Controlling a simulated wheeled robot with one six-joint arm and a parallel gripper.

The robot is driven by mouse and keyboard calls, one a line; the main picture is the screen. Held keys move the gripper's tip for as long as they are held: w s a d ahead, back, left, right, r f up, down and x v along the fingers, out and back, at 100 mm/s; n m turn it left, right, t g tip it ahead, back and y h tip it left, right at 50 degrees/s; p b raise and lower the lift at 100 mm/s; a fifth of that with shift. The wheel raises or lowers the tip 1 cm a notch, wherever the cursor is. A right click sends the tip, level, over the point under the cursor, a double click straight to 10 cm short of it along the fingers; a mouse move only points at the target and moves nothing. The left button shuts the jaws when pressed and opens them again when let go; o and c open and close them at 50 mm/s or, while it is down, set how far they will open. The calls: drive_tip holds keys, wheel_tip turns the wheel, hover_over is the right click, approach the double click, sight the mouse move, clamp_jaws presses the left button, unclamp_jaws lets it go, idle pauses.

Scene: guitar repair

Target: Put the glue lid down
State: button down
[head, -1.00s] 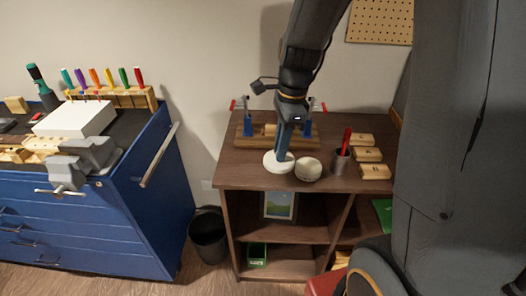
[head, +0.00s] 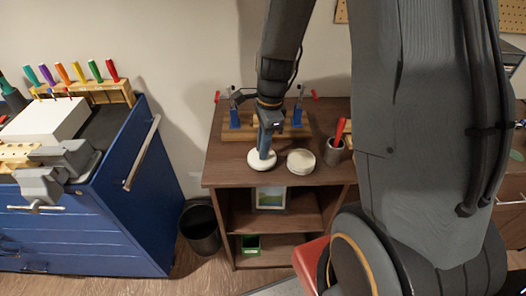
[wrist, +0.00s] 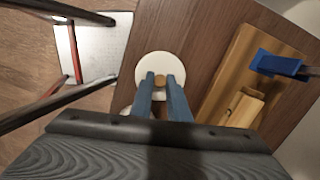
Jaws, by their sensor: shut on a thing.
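The glue lid (head: 262,161) is a white disc with a small wooden knob, which shows in the wrist view (wrist: 160,65). My gripper (head: 265,148) has its blue fingers shut on the knob, pointing down. The lid is at the front left of the brown cabinet's top (head: 228,170). It looks level and very low over the wood; I cannot tell whether it touches. A round whitish pot (head: 301,161) stands to the right of the lid, with a gap between them.
A cup with a red-handled tool (head: 335,152) stands right of the pot. A wooden fixture with blue clamps (head: 236,120) lies behind. A black bin (head: 199,230) and a blue tool cabinet (head: 90,235) are to the left.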

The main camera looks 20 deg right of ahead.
drive_tip(key=shift+f, duration=1.25)
drive_tip(key=shift+f, duration=0.1)
drive_tip(key=c, duration=1.7)
unclamp_jaws()
wheel_tip(320, 180, up, 12)
drive_tip(key=d+b, duration=0.2)
drive_tip(key=s+n, duration=0.3)
drive_tip(key=n, duration=0.3)
drive_tip(key=s+a+f+n+t+h, duration=0.1)
drive_tip(key=s+n, duration=0.2)
drive_tip(key=n, duration=0.3)
drive_tip(key=s+a+f+n, duration=0.1)
drive_tip(key=s+n, duration=0.2)
drive_tip(key=n, duration=0.4)
drive_tip(key=shift+s+a+f, duration=0.2)
drive_tip(key=shift+f, duration=0.05)
drive_tip(key=shift+f, duration=0.15)
